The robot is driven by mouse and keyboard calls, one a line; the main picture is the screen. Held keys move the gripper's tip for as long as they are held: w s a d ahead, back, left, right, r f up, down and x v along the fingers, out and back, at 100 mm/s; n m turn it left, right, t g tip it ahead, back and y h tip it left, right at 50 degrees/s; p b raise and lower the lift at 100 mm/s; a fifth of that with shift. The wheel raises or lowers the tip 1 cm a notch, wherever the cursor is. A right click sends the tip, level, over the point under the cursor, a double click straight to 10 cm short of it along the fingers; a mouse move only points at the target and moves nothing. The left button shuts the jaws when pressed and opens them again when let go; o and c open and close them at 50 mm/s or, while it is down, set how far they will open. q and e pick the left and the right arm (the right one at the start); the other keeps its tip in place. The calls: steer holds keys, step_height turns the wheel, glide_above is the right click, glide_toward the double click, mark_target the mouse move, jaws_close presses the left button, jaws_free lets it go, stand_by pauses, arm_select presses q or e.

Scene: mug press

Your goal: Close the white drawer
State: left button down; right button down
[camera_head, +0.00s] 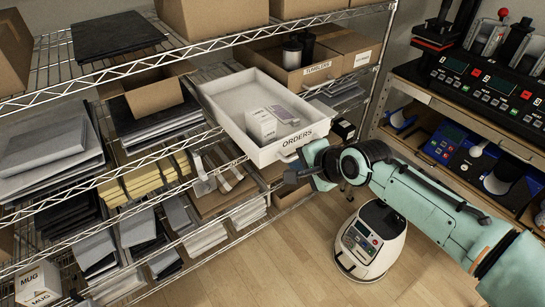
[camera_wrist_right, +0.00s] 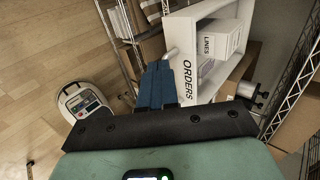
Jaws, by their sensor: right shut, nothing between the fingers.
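The white drawer (camera_head: 231,126), labelled ORDERS, sticks out from the wire shelf in the head view. A small white box and a grey item lie inside it. In the right wrist view the drawer (camera_wrist_right: 182,47) is at upper right, with its ORDERS front and a box marked LINES inside. My right gripper (camera_head: 293,177) is shut and empty, just in front of the drawer's front face, near its lower right end. Its blue fingers (camera_wrist_right: 158,84) also show in the wrist view, close to the drawer's front. I cannot tell whether they touch it. My left gripper is not in view.
The wire shelf (camera_head: 150,60) holds boxes and stacks of paper around the drawer. A cardboard box marked TUMBLERS (camera_head: 302,78) stands behind it. A white rounded machine (camera_head: 370,240) stands on the wooden floor below my right arm. A bench with press machines is at right.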

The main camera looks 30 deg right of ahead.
mark_target(268, 157)
steer(key=x, duration=0.3)
steer(key=w+r+x, duration=0.1)
steer(key=x, duration=0.2)
steer(key=p+x, duration=0.1)
steer(key=x, duration=0.2)
steer(key=shift+w+a+r, duration=0.15)
steer(key=shift+w+r, duration=0.05)
steer(key=shift+w, duration=0.65)
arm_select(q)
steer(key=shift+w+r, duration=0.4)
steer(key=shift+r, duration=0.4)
arm_select(e)
steer(key=shift+w, duration=0.1)
